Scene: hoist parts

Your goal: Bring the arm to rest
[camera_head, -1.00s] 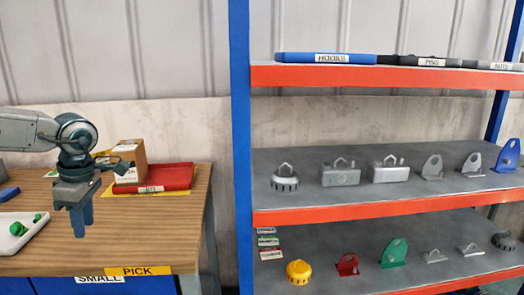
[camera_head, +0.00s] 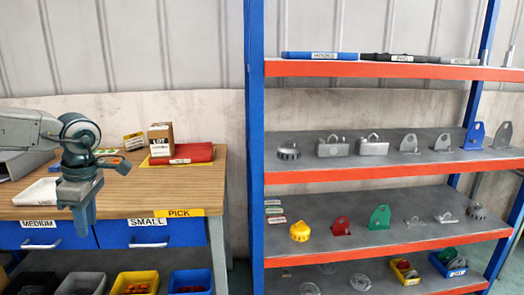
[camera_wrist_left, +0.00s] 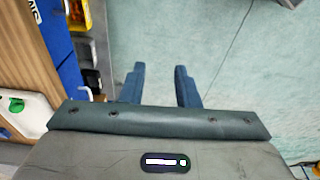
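My left gripper (camera_head: 84,218) hangs pointing down in front of the wooden workbench (camera_head: 120,193), at the left of the head view. In the left wrist view its two blue fingers (camera_wrist_left: 160,84) stand apart with nothing between them, above the pale green floor (camera_wrist_left: 240,60). My right gripper is not in view.
The bench holds a red box (camera_head: 192,154), a carton (camera_head: 160,139) and a white tray (camera_head: 38,192). Bins (camera_head: 134,283) stand below its drawers (camera_head: 152,234). A blue and orange shelf rack (camera_head: 257,150) with hoist parts stands at the right.

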